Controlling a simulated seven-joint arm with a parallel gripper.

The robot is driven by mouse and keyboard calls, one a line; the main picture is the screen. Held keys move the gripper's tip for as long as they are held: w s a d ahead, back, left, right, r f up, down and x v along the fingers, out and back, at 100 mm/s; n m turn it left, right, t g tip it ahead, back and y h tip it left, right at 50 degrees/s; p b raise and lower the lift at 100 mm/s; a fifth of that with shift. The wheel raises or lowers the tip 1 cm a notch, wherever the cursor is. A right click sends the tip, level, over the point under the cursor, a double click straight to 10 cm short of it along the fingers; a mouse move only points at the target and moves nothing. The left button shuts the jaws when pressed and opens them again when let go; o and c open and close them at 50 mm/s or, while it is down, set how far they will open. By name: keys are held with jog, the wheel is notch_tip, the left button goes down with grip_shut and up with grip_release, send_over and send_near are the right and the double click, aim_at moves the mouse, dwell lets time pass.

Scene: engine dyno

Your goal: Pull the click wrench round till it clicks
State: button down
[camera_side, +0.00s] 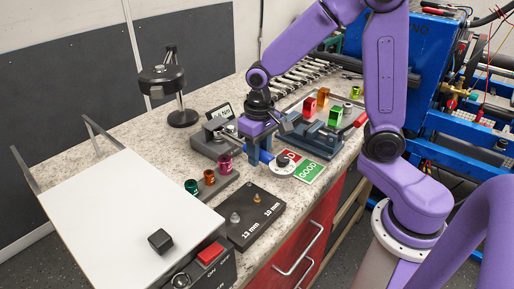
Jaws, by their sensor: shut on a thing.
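My gripper (259,155), with blue fingers, points down over the bench's front part, just left of the red and green cards. It is shut on what looks like the click wrench; the wrench is mostly hidden by the fingers and wrist. A dark rod end (285,125) sticks out right of the gripper and may be part of the wrench. A grey tester block (208,143) with a small display (220,112) behind it stands just left of the gripper. Whether the wrench sits in the tester cannot be told, and the display is too small to read.
A round knobbed dial (283,166) lies by the green GOOD card (309,171). A vise (318,138) stands right. Coloured sockets (209,177) and a black 13 mm/10 mm plate (252,214) are in front. A white-topped box (130,215) fills the left; a lamp-like stand (183,117) is behind.

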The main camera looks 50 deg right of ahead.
jog(key=shift+a, duration=0.2)
dwell(0.3)
jog(key=shift+d, duration=0.45)
jog(key=c, duration=0.7)
grip_release()
jog(key=shift+r, duration=0.1)
jog(key=shift+r, duration=3.9)
